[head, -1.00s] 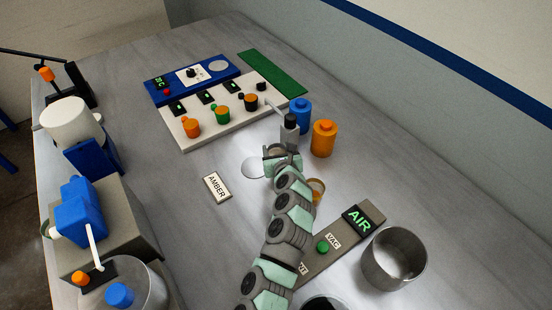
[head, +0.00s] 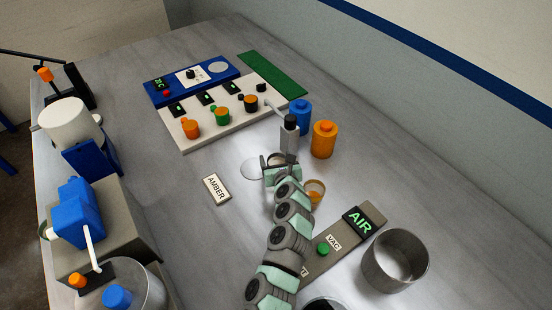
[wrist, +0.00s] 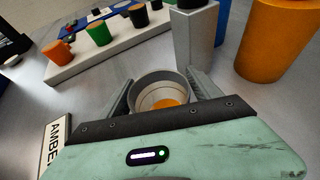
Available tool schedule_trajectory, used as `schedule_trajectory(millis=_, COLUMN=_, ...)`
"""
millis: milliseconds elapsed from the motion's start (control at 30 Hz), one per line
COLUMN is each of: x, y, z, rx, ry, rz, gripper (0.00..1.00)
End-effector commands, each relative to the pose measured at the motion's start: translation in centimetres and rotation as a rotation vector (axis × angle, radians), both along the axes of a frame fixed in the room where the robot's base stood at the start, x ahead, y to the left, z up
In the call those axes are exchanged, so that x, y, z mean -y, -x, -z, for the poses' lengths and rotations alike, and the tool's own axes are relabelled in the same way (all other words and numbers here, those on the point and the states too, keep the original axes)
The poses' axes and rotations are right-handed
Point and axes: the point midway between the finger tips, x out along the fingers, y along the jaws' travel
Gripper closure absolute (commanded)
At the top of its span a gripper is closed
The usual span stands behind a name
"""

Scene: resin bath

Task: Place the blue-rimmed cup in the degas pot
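A round cup (wrist: 160,92) with a grey-looking rim and amber content is between my gripper's fingers in the wrist view. A blue rim colour is not clear. My gripper (head: 275,160) looks shut on the cup's sides, just in front of a grey block with a black top (head: 289,135). The gripper mostly hides the cup in the head view. An open, empty-looking steel pot (head: 372,272), which looks like the degas pot, stands at lower right beside the AIR and VAC panel (head: 333,242). A second cup with an amber rim (head: 315,190) stands right of my wrist.
Blue (head: 300,115) and orange (head: 324,140) bottles stand behind the gripper to the right. A white panel with coloured knobs (head: 215,135) lies at the back. An AMBER plate (head: 216,189) lies left of the gripper.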

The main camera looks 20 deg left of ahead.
Motion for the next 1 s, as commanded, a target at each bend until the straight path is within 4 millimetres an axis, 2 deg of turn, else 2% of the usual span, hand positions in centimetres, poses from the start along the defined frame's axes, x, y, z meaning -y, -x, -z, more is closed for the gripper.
schedule_trajectory(millis=333, x=0.0, y=0.1, z=-0.4, rx=0.001, ry=0.000, rz=0.000, gripper=0.26)
schedule_trajectory(millis=467, x=0.5, y=0.9, z=-0.8, rx=0.003, ry=-0.004, rz=0.003, gripper=0.26)
schedule_trajectory(millis=1000, x=4.2, y=7.3, z=-3.9, rx=0.001, ry=-0.001, rz=0.004, gripper=0.26)
